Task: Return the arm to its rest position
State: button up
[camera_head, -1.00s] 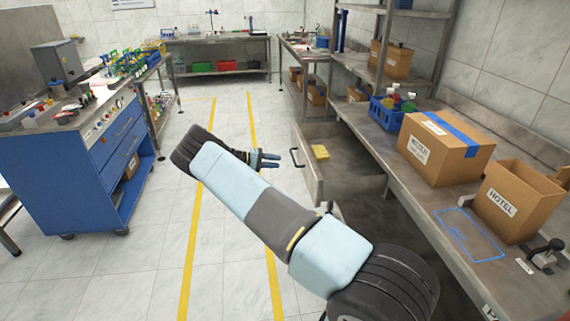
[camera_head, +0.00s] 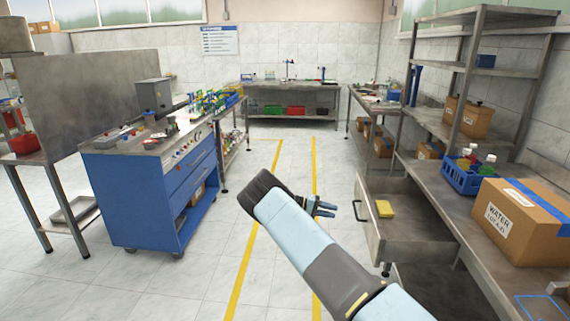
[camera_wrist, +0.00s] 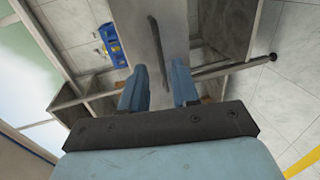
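My gripper (camera_head: 322,207) shows in the head view at the end of my light blue and grey arm, which reaches up from the lower right over the floor. The gripper points right, toward the open drawer (camera_head: 415,245), and is left of the drawer's handle, apart from it. In the wrist view my two blue fingers (camera_wrist: 159,90) stand apart with a gap between them. I see nothing held. A yellow block (camera_head: 385,208) lies in the open drawer.
A steel bench (camera_head: 465,240) on the right carries a blue crate (camera_head: 462,180) with bottles and a cardboard box (camera_head: 515,222). A blue cabinet (camera_head: 150,195) stands left. A bench (camera_head: 295,92) stands at the back. The floor between the yellow lines (camera_head: 247,255) is clear.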

aim_at(357, 215)
jog(key=x, duration=1.2)
jog(key=shift+w+r, duration=0.1)
jog(key=shift+w, duration=0.25)
